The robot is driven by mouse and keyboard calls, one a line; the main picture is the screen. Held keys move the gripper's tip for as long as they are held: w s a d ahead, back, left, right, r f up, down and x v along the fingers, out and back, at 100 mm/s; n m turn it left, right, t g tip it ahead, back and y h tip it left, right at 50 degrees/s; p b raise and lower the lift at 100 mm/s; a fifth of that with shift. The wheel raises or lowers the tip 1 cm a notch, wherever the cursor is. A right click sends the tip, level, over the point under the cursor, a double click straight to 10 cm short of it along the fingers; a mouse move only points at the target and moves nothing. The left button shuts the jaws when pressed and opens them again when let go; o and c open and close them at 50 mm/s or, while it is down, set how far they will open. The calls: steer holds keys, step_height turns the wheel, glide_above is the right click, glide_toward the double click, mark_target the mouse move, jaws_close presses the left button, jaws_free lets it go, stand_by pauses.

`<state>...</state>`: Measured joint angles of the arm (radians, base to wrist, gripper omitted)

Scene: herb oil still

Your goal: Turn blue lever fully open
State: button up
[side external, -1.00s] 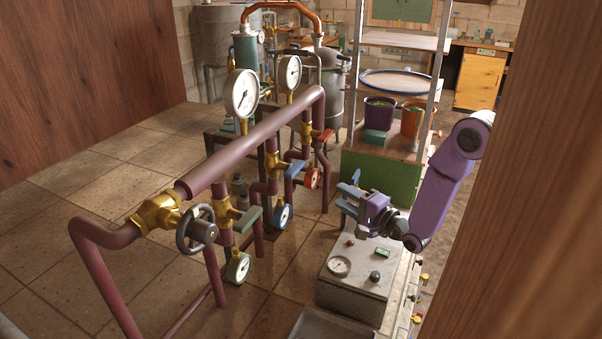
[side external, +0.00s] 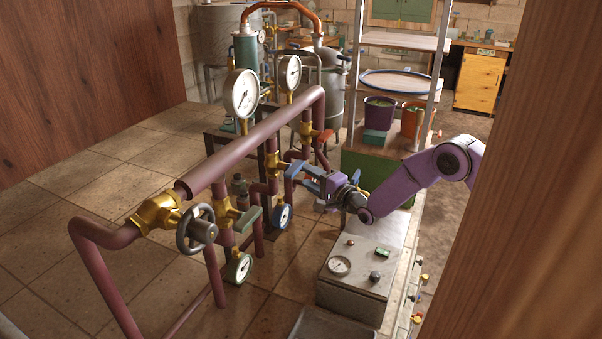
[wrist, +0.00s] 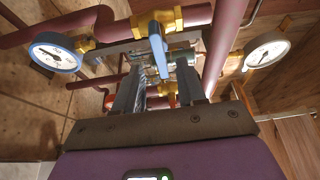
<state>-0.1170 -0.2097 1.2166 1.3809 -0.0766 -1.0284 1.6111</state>
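The blue lever (wrist: 158,52) sits on a brass valve (wrist: 160,20) in the wrist view. It points down the picture, toward my gripper. In the side view the lever (side external: 294,168) stands out to the right from the middle of the pipe rack. My gripper (wrist: 161,72) is open, one finger on each side of the lever's free end. In the side view my gripper (side external: 306,178) reaches in from the right, its fingertips close to the lever. I cannot tell whether either finger touches it.
A blue-rimmed gauge (side external: 282,217) hangs below the valve. A green lever (side external: 249,217) is nearer the camera and a red lever (side external: 322,137) is beyond. A grey handwheel (side external: 196,229) sits at the near end. A control box (side external: 361,267) stands below my arm.

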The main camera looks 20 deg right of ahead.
mark_target(298, 170)
steer(key=shift+x, duration=2)
jaws_close()
